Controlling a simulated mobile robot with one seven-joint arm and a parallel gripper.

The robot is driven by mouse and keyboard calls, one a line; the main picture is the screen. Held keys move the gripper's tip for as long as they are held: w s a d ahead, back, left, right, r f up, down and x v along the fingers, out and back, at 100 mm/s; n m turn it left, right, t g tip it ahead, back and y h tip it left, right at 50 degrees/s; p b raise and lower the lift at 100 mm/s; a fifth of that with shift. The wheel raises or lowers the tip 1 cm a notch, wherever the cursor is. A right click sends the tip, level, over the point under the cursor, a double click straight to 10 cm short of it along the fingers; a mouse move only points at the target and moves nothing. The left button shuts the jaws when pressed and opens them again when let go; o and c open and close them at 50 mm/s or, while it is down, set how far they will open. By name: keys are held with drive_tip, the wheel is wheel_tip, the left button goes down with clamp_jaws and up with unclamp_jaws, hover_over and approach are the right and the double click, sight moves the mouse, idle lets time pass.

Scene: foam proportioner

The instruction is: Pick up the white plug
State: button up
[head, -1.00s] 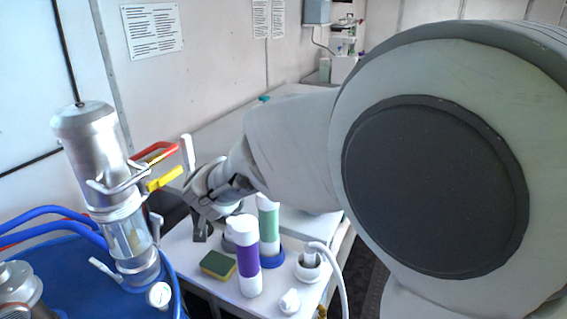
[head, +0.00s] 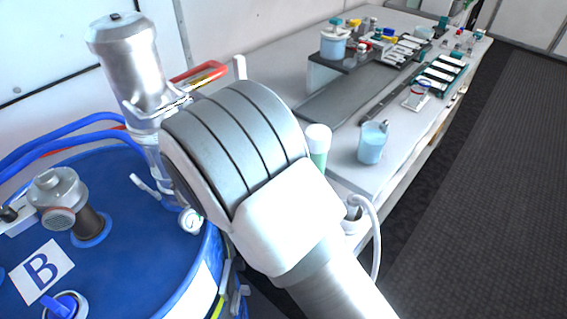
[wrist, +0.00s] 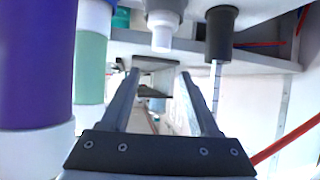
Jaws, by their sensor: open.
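My gripper (wrist: 157,80) is open in the wrist view, with nothing between its fingers. Beyond the fingertips, near the top of the wrist view, is a white and grey stepped part (wrist: 162,25). It may be the white plug, but I cannot be certain. It is apart from the fingers. In the head view my own arm covers the gripper and most of the small table top, so the plug is hidden there.
A purple and white bottle (wrist: 35,70) and a green one (wrist: 90,65) are close left of my fingers in the wrist view. A dark cylinder (wrist: 222,35) is at right. The head view shows a blue drum (head: 120,250), a white hose (head: 376,230) and a long bench (head: 250,70).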

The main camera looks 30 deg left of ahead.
drive_tip(key=x, duration=1.1)
drive_tip(key=shift+w+f, duration=0.1)
drive_tip(key=shift+w, duration=0.1)
drive_tip(key=shift+f+x, duration=0.2)
drive_tip(key=shift+x, duration=2.4)
drive_tip(key=shift+s+a, duration=0.1)
drive_tip(key=shift+c, duration=0.2)
clamp_jaws()
